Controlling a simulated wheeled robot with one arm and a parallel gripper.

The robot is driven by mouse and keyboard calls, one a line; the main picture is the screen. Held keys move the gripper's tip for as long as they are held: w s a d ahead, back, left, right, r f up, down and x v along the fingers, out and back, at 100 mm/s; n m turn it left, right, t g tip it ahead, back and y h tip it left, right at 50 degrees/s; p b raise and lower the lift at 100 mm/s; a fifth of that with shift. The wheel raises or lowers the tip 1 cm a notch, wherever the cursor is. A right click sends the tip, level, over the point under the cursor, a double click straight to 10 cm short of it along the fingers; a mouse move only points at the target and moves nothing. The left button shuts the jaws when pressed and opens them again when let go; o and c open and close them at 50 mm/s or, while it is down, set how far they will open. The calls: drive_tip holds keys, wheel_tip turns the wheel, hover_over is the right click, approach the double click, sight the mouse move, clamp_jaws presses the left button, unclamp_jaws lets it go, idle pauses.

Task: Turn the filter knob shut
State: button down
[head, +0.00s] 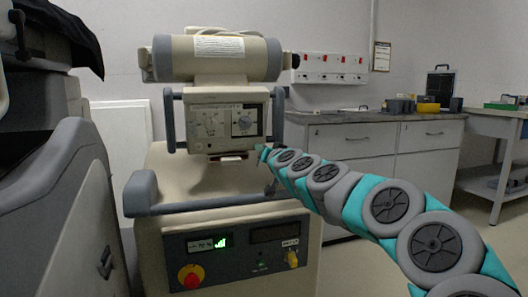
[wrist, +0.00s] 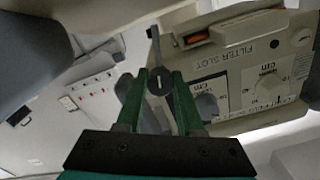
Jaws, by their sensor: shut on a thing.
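A dark round knob (wrist: 158,83) with a pale mark on its face shows in the wrist view, beside the panel lettered "FILTER SLOT". A thin grey lever-like piece rises above it. My gripper (wrist: 159,76) has its green fingers on both sides of the knob and is shut on it. In the head view, my gripper (head: 263,153) is at the lower right edge of the beige control box (head: 225,95), small and partly hidden by my arm. The knob cannot be made out in that view. A reddish slot piece (wrist: 194,39) shows near the lettering.
The box hangs under a beige cylinder (head: 215,58), between grey side handles, above the cart (head: 225,228). The cart front has a red knob (head: 190,277) and a yellow knob (head: 292,258). A dark-covered cart (head: 60,190) stands left; a counter (head: 380,118) stands right.

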drive_tip(key=m, duration=0.4)
drive_tip(key=shift+f+m, duration=0.1)
drive_tip(key=shift+m, duration=0.2)
drive_tip(key=m, duration=0.5)
drive_tip(key=shift+f+p, duration=0.1)
drive_tip(key=shift+p, duration=0.2)
drive_tip(key=shift+m, duration=0.3)
drive_tip(key=c, duration=0.5)
unclamp_jaws()
drive_tip(key=shift+c, duration=0.2)
